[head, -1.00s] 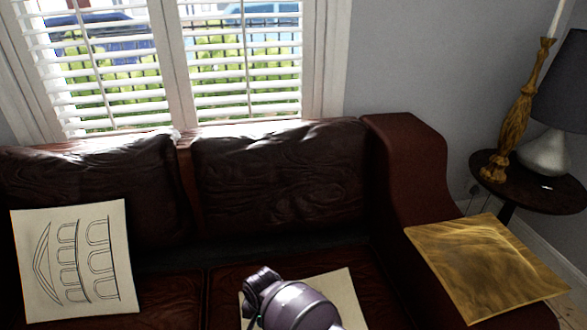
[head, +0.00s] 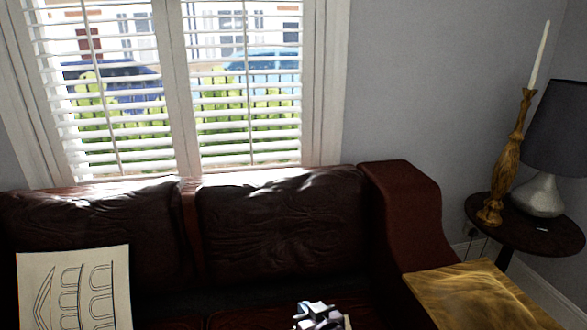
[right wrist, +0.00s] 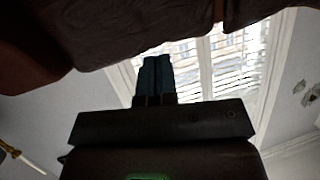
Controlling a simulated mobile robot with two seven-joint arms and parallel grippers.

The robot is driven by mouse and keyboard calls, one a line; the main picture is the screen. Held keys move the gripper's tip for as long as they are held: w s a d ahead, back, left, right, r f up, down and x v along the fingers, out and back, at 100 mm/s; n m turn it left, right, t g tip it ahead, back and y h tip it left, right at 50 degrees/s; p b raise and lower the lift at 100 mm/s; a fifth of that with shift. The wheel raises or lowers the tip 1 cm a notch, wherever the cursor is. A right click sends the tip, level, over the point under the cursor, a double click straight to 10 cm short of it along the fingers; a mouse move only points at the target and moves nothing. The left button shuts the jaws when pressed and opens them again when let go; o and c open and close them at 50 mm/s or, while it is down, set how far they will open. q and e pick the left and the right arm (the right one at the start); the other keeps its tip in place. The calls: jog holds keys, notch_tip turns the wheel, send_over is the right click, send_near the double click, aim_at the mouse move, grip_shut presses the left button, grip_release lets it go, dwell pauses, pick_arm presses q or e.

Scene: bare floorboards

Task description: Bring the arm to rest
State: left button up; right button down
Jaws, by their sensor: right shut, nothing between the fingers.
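My right gripper (head: 320,316) shows at the bottom edge of the head view, in front of the dark red leather sofa (head: 285,225). Only a small metallic part of it is in that frame. In the right wrist view its two dark fingers (right wrist: 153,78) are together, with nothing between them. That view is upside down, with the sofa along the top and the window behind the fingers. My left gripper is not in view.
A round side table (head: 530,235) holds a candlestick (head: 507,160) and a lamp (head: 543,195). A shuttered window (head: 180,90) is behind.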

jog(key=s+d+m+t+h+p, duration=0.1)
jog(key=s+d+h+p, duration=0.15)
jog(key=s+d, duration=1.3)
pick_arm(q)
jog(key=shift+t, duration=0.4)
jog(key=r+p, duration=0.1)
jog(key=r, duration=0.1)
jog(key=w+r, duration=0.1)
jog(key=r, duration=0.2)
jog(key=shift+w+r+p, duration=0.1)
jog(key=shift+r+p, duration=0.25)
pick_arm(e)
jog(key=s+d+f+g+h, duration=0.1)
jog(key=s+d, duration=0.3)
jog(key=s, duration=0.4)
jog(key=s+d+f+m+g+h, duration=0.1)
jog(key=s+d+f, duration=0.3)
jog(key=s, duration=0.5)
jog(key=shift+d+f+m+g+h, duration=0.3)
jog(key=shift+d+g+h, duration=0.15)
jog(key=shift+h, duration=0.1)
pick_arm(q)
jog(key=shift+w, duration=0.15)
